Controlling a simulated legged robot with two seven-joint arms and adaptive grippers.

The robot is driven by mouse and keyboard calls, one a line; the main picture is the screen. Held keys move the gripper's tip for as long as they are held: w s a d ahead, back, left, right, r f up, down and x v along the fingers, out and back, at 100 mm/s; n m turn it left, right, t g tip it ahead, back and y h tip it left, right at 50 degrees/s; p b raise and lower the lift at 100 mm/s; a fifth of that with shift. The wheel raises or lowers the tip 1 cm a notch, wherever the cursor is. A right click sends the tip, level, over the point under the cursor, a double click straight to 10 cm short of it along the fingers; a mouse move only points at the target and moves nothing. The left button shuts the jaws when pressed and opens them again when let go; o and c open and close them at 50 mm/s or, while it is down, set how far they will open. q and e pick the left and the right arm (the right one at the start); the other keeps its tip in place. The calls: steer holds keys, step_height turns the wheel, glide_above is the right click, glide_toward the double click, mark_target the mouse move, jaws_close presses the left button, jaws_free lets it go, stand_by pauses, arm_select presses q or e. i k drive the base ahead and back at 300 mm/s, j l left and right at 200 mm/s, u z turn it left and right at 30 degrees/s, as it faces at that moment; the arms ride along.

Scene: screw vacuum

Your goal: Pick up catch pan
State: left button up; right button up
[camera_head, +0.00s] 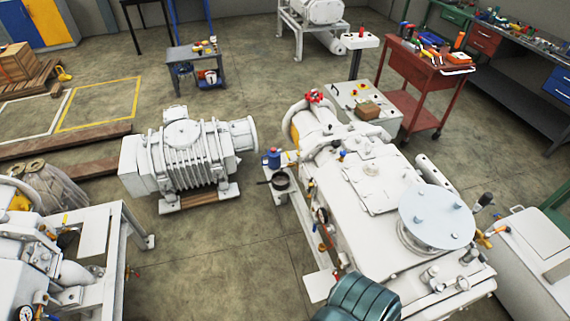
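A small dark round pan (281,182), which looks like the catch pan, sits at the left edge of the large white machine (371,184), on or just above a white ledge of its frame. A short dark handle-like part points left from it. A small blue container (273,156) stands just behind the pan. What the pan holds is too small to tell. Neither of my grippers shows in the head view.
A white ribbed pump (188,150) stands on wooden beams to the left. Another white machine frame (118,226) fills the lower left. A teal ribbed part (358,299) is at the bottom. Bare floor (225,255) lies between the machines. A red tool cart (425,75) stands behind.

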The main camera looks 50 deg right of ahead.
mark_target(280, 180)
steer(key=i+l+z, duration=0.15)
steer(key=i+z, duration=0.2)
steer(key=i, duration=0.25)
steer(key=i+z, duration=0.35)
steer(key=i, duration=0.3)
steer(key=i+u, duration=0.35)
steer(key=i+l+u, duration=0.2)
steer(key=u, duration=0.2)
steer(key=i+u, duration=0.1)
steer(key=u, duration=1.05)
steer(key=i+l+u, duration=0.1)
steer(key=u, duration=0.45)
steer(key=l+u, duration=0.15)
steer(key=u, duration=0.4)
steer(key=l+u, duration=0.15)
steer(key=u, duration=0.45)
steer(key=l+u, duration=0.1)
steer(key=u, duration=0.45)
steer(key=l+u, duration=0.15)
steer(key=u, duration=1)
steer(key=k+l+u, duration=0.1)
steer(key=u, duration=0.4)
steer(key=l+u, duration=0.1)
steer(key=u, duration=0.35)
steer(key=k+u, duration=0.15)
steer(key=u, duration=0.35)
steer(key=k+u, duration=0.15)
steer(key=u, duration=0.35)
steer(key=k+u, duration=0.1)
steer(key=u, duration=0.35)
